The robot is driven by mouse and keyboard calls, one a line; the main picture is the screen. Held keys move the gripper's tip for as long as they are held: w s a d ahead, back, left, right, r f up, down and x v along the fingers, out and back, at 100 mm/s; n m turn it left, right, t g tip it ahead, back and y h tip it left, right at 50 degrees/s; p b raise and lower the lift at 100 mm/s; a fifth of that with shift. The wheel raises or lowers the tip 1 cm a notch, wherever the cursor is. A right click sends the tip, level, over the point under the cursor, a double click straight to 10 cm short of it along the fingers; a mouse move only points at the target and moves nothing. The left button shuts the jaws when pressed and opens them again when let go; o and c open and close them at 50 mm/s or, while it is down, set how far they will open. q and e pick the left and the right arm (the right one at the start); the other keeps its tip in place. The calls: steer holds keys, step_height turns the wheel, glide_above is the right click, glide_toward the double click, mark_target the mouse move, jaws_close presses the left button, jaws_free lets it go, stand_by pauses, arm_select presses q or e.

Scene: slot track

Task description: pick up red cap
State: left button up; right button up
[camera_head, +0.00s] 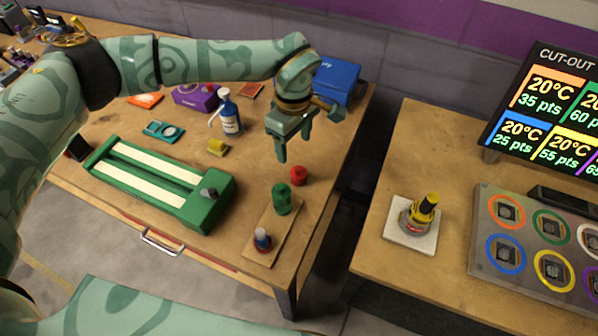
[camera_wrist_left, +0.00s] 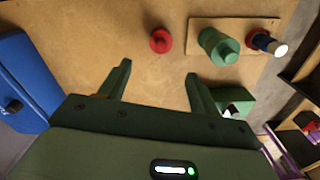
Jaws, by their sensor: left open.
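The red cap (camera_head: 298,175) sits on the wooden table (camera_head: 330,150) near its right edge, just behind a small board (camera_head: 262,232). The red cap also shows in the left wrist view (camera_wrist_left: 160,40), beyond the fingertips and roughly between their lines. My left gripper (camera_head: 294,150) is open and empty above the table, behind the red cap in the head view. It also shows in the left wrist view (camera_wrist_left: 158,78), with its fingers spread apart and not touching the cap. My right gripper is not in view.
A green knobbed piece (camera_head: 281,199) and a blue-and-red piece (camera_head: 262,240) stand on the board, close to the cap. A green slotted track (camera_head: 160,180) lies left. A blue box (camera_head: 336,80) and a bottle (camera_head: 229,112) stand behind. A gap separates the right-hand table (camera_head: 400,150).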

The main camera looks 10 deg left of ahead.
mark_target(298, 168)
arm_select(q)
step_height(298, 168, down, 5)
steer(key=shift+r+b, duration=0.1)
steer(key=shift+b, duration=0.2)
steer(key=f, duration=0.3)
steer(key=d+f+b, duration=0.1)
steer(key=f, duration=0.1)
steer(key=shift+s+f, duration=0.2)
steer(key=shift+f, duration=0.05)
steer(key=c, duration=1)
